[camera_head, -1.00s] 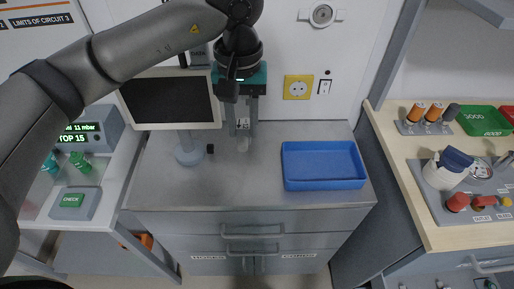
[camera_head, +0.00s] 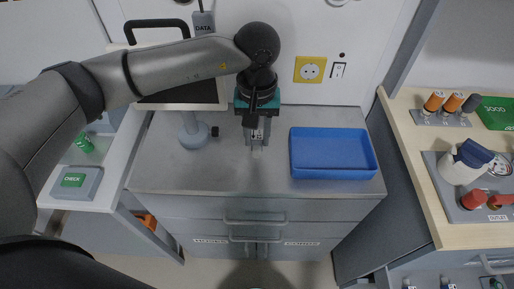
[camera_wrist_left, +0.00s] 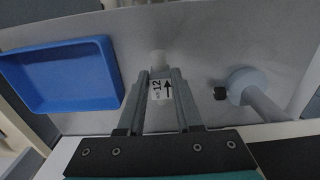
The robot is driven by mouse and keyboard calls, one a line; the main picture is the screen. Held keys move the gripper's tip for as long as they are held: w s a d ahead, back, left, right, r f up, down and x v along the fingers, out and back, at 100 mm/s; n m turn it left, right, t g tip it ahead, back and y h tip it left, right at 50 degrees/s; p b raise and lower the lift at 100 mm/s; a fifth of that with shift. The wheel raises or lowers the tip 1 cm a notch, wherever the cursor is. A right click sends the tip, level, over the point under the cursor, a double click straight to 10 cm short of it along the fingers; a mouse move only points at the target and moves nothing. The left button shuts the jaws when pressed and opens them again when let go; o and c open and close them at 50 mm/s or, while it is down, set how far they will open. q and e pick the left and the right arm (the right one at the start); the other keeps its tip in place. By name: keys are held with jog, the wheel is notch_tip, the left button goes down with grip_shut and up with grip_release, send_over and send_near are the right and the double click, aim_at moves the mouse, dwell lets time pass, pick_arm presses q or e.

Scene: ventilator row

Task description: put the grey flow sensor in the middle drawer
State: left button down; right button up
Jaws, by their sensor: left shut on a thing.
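The grey flow sensor (camera_wrist_left: 159,91), with a white label reading 12 and an arrow, is between the fingers of my left gripper (camera_wrist_left: 160,88) in the left wrist view. In the head view my left gripper (camera_head: 257,146) points down over the back of the grey counter (camera_head: 240,180), shut on the sensor, which is mostly hidden there. The drawer unit (camera_head: 270,208) is under the counter, with two bar handles one above the other. Its drawers look shut. My right gripper is not in view.
A blue tray (camera_head: 333,172) lies right of my left gripper. A monitor stand (camera_head: 194,135) and a small black knob (camera_head: 215,131) are left of it. The front middle of the counter is clear. A wooden-topped bench (camera_head: 450,232) stands at the right.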

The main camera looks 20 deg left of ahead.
aim_at(257, 144)
pick_arm(q)
notch_tip(257, 144, down, 5)
jog(key=shift+r, duration=0.15)
jog(key=shift+b, duration=0.4)
jog(key=c, duration=0.6)
grip_release()
